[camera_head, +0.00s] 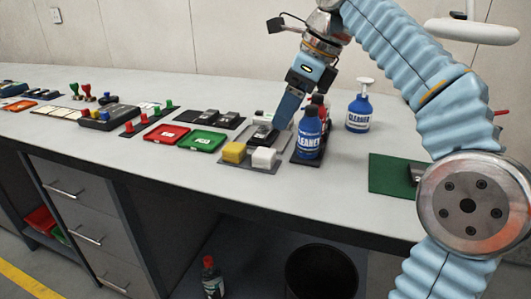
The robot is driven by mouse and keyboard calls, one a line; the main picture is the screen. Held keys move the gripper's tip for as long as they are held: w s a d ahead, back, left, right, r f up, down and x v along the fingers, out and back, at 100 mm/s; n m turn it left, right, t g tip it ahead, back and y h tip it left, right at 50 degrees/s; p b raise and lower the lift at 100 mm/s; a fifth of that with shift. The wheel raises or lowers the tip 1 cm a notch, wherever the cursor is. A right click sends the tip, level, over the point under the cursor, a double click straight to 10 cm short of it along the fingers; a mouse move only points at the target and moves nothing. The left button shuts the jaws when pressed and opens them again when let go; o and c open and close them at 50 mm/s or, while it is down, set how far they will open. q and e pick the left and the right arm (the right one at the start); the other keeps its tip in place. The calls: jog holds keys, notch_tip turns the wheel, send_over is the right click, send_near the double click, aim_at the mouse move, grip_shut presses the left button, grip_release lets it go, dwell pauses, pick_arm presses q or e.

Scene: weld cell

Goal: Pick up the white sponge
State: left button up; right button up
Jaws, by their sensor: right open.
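The white sponge (264,158) is a small pale block on a dark mat on the bench, just right of a yellow sponge (234,152). My right gripper (262,136) reaches down from the upper right, a little behind and above the white sponge. It is open and seems apart from the sponge, though its fingers are small and hard to separate from the grey items behind. My left gripper is not in view.
A blue cleaner bottle (309,133) stands close right of the gripper, with a red item partly hidden behind it. Red (167,136) and green (203,141) trays lie left. The bench front (300,192) is clear.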

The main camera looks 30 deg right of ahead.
aim_at(266, 152)
jog(key=x, duration=1.1)
jog(key=shift+w+f, duration=0.15)
jog(key=shift+w, duration=0.1)
jog(key=c, duration=1)
